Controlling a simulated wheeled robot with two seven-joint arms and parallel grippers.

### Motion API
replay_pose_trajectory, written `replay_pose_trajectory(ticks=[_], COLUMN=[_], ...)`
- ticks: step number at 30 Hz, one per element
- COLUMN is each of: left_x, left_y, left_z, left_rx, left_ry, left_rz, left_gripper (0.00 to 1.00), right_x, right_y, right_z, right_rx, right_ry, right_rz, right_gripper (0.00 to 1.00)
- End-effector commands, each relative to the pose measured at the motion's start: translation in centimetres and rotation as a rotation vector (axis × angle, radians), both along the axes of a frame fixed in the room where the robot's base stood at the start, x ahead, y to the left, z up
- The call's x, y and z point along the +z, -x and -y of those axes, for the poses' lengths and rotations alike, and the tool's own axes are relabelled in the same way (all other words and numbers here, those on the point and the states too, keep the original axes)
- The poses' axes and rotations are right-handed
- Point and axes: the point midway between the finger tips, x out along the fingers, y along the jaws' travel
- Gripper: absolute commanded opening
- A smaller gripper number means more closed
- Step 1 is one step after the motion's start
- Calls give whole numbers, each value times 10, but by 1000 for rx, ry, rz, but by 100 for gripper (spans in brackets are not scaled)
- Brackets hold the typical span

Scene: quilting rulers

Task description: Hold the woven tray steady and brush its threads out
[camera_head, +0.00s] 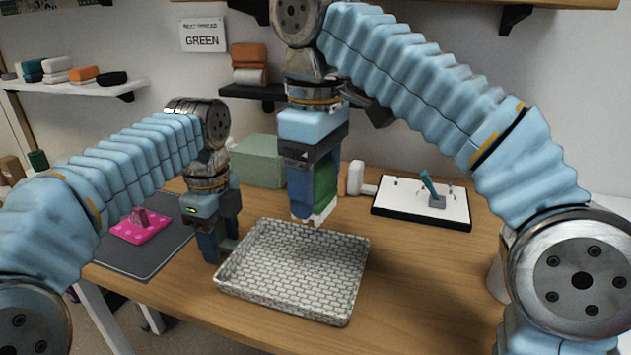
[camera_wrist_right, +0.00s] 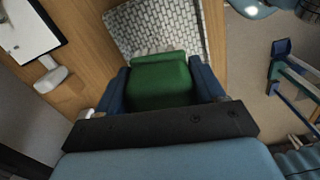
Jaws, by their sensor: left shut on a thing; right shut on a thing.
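The woven tray (camera_head: 300,312), white and grey with a brick-like weave, lies on the wooden table in the head view; part of it shows in the right wrist view (camera_wrist_right: 135,20). My left gripper (camera_head: 220,252) is shut on the tray's left rim. My right gripper (camera_head: 312,205) is shut on a green brush (camera_head: 325,182) with pale bristles, held above the tray's far edge. The brush's green back (camera_wrist_right: 162,82) fills the space between the fingers in the right wrist view. I cannot tell whether the bristles touch the tray.
A dark mat (camera_head: 150,262) with a pink patterned piece (camera_head: 140,228) lies at the left. A green box (camera_head: 258,162) stands behind the tray. A white board with a black edge (camera_head: 405,207) lies at the back right. The table right of the tray is clear.

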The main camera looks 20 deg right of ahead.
Motion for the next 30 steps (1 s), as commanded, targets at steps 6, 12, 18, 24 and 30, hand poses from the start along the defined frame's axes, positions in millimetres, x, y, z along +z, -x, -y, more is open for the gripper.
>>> replay_pose_trajectory(ticks=[6, 12, 18, 24, 30], left_x=[0, 0, 0, 0, 0], left_y=[0, 0, 0, 0, 0], left_z=[0, 0, 0, 0, 0], left_rx=[0, 0, 0, 0, 0], left_ry=[0, 0, 0, 0, 0], left_rz=[0, 0, 0, 0, 0], left_gripper=[4, 4, 4, 4, 4], right_x=[0, -10, -44, -52, -52], right_y=[0, 0, 0, 0, 0], right_z=[0, 0, 0, 0, 0], right_rx=[0, 0, 0, 0, 0], right_ry=[0, 4, 3, -1, 0], right_rz=[0, -1, 0, 1, 0], right_gripper=[44, 44, 44, 44, 44])
